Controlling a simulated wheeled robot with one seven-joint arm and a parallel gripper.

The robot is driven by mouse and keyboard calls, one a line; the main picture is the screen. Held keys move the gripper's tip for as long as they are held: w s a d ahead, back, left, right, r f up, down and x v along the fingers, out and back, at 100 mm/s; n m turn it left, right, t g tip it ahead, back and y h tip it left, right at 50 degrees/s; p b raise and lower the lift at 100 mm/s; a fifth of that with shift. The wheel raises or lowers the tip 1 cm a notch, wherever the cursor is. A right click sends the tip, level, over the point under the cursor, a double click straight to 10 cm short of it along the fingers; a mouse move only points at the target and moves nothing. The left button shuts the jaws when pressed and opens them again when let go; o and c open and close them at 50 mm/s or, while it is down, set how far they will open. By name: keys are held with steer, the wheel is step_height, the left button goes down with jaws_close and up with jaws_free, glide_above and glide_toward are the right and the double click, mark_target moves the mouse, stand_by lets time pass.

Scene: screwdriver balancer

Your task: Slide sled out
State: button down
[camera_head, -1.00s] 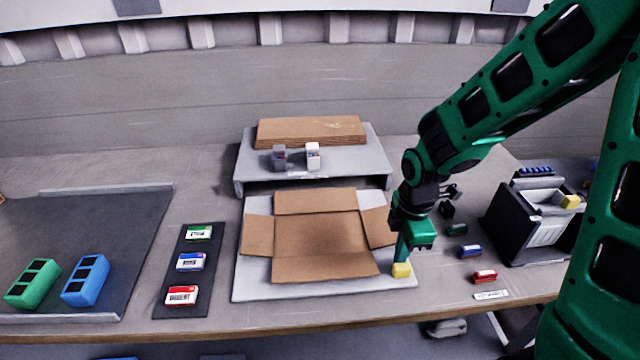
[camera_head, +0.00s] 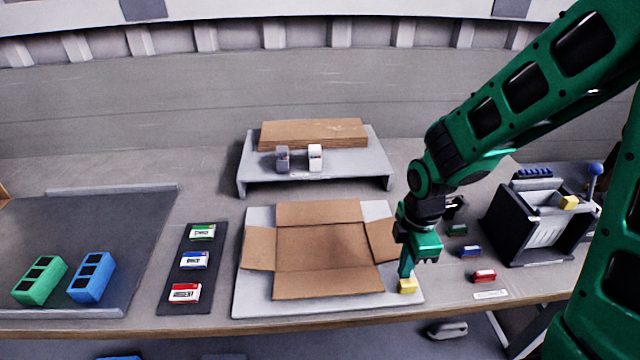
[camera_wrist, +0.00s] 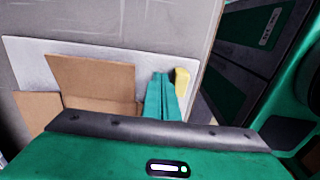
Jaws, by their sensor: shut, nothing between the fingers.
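The sled (camera_head: 411,297) is a pale grey flat board on the table, in front of the raised grey stand. Its front edge lies close to the table's front edge. An open brown cardboard box (camera_head: 322,246) with spread flaps lies on it. A yellow block (camera_head: 408,286) sits at the sled's front right corner. My gripper (camera_head: 404,272) is shut and empty, pointing down just behind the yellow block. In the wrist view, the closed teal fingers (camera_wrist: 161,97) are beside the yellow block (camera_wrist: 181,81). I cannot tell whether they touch.
The grey stand (camera_head: 240,180) behind holds stacked brown cardboard and two small items. Label blocks on a dark strip (camera_head: 180,305) stand left, with a dark mat (camera_head: 120,230) beyond. Small coloured blocks and a black-and-grey bin (camera_head: 505,235) are at right.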

steer(key=shift+w, duration=0.3)
steer(key=shift+r, duration=0.4)
step_height(320, 180, up, 6)
steer(key=shift+d+r, duration=0.1)
steer(key=shift+r, duration=0.05)
steer(key=s+d+r+m, duration=0.4)
steer(key=s+d+m, duration=0.4)
steer(key=d+m, duration=0.2)
steer(key=s+d+r+m, duration=0.4)
steer(key=s+d+m, duration=0.5)
steer(key=m, duration=0.6)
steer(key=shift+d+r, duration=0.25)
steer(key=shift+d, duration=0.1)
